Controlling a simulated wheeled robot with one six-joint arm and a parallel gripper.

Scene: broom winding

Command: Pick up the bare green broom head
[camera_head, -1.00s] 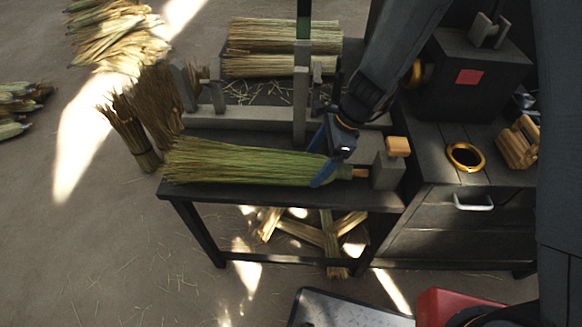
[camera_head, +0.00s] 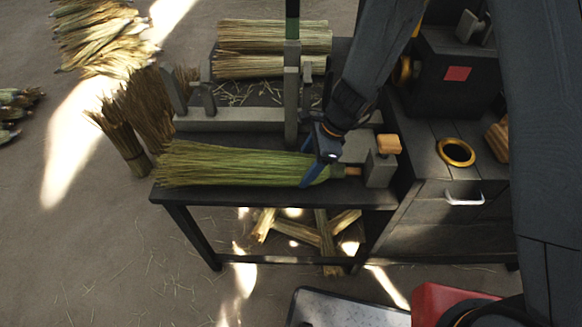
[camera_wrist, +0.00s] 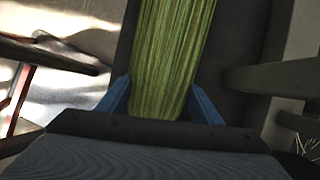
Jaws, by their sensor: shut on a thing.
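The green broom head (camera_head: 235,165) lies lengthwise on the dark workbench (camera_head: 285,196), its bristles spreading to the left and its narrow end to the right. My gripper (camera_head: 312,172) reaches down from above and is shut on the broom head near that narrow end. In the wrist view, the green bristles (camera_wrist: 168,55) run between the two blue fingers (camera_wrist: 160,103), one on each side. The broom head appears to be still on or very close to the bench top; I cannot tell whether there is a gap.
A grey block with a wooden knob (camera_head: 388,144) stands just right of the broom head. A grey upright post (camera_head: 291,100) rises behind it. Straw bundles (camera_head: 272,38) lie at the back, and a brass ring (camera_head: 456,152) sits on the cabinet to the right.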

